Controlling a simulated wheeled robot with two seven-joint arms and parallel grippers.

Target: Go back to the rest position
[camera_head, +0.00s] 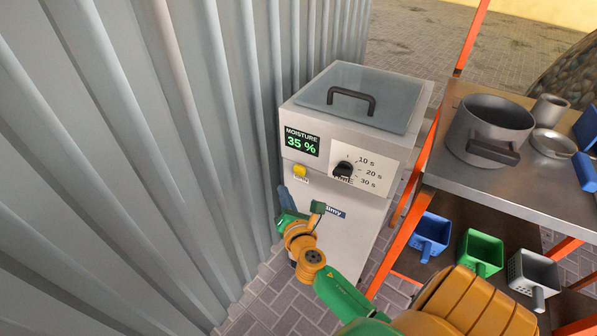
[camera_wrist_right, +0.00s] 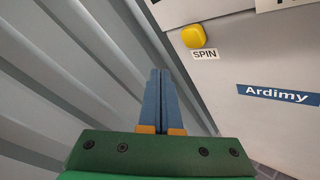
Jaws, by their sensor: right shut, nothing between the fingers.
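My right gripper (camera_head: 300,205) is in front of the white machine, low and left of its middle. In the right wrist view its two blue fingers (camera_wrist_right: 161,100) are together with nothing between them. The white machine (camera_head: 330,245) has a closed lid with a dark handle, a display reading "MOISTURE 35 %" (camera_head: 301,142), a black dial (camera_head: 344,170) marked 10 s, 20 s and 30 s, and a yellow button (camera_head: 300,171). The button also shows in the right wrist view (camera_wrist_right: 194,36), above a "SPIN" label and apart from the fingers. My left gripper is not in view.
A corrugated grey wall (camera_head: 130,150) stands close on the left. On the right, an orange-framed metal table (camera_head: 450,176) holds a grey pot (camera_head: 488,130) and cups.

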